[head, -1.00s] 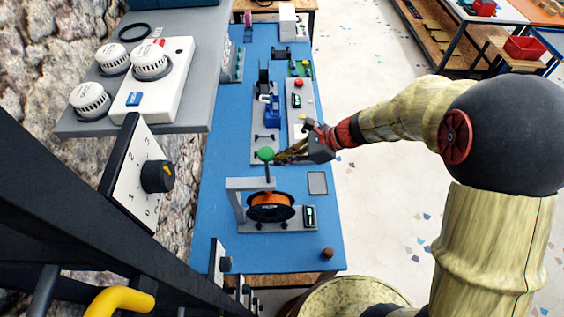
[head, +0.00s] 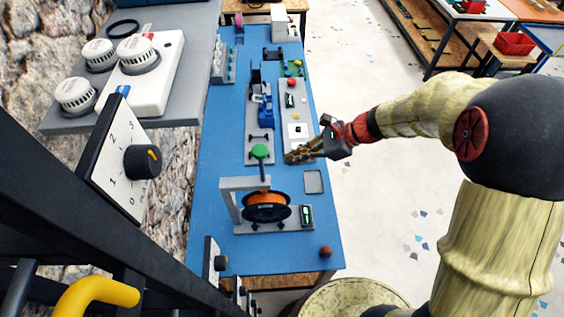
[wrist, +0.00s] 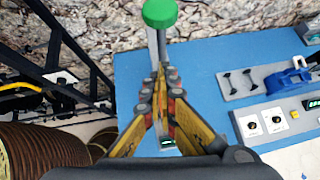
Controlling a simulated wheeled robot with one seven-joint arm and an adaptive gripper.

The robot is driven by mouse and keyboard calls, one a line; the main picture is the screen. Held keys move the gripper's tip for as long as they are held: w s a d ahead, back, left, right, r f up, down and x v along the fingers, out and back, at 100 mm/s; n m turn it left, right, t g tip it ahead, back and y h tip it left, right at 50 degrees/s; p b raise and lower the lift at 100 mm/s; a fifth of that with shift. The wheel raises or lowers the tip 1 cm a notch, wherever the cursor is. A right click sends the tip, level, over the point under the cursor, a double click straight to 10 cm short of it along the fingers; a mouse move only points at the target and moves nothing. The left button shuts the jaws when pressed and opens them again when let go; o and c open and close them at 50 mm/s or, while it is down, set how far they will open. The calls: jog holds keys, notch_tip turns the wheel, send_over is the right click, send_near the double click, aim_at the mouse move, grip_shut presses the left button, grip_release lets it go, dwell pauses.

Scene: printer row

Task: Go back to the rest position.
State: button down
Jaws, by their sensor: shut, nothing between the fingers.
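My gripper (head: 292,157) is shut and empty in the head view. It is over the right part of the blue table, to the right of a green knob (head: 260,151) on a post. In the wrist view my gripper (wrist: 160,70) has its fingertips together, and the green knob (wrist: 160,12) shows just beyond them. A gap between fingers and knob shows in the head view. The knob's post stands above a grey frame (head: 228,195) with an orange spool (head: 266,206), which the gripper mostly hides in the wrist view.
The blue table (head: 225,250) carries a blue device (head: 264,112), a grey panel with a red button (head: 291,83), a small grey plate (head: 313,182) and a brown knob (head: 326,251). A grey shelf with white detectors (head: 138,55) overhangs at left. Open floor lies right.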

jog(key=v, duration=0.5)
jog(key=s+d+f+n+t+h+b, duration=0.2)
jog(key=s+d+n+h+b, duration=0.3)
jog(key=s+n+b, duration=0.4)
jog(key=s+d+f+n+t+h+b, duration=0.2)
jog(key=s+d+f+n+h+b, duration=0.2)
jog(key=s+n+b, duration=0.5)
jog(key=shift+s+d+f+n+t+h+b, duration=0.35)
jog(key=shift+d+f+n+b, duration=0.3)
jog(key=shift+d+b, duration=0.45)
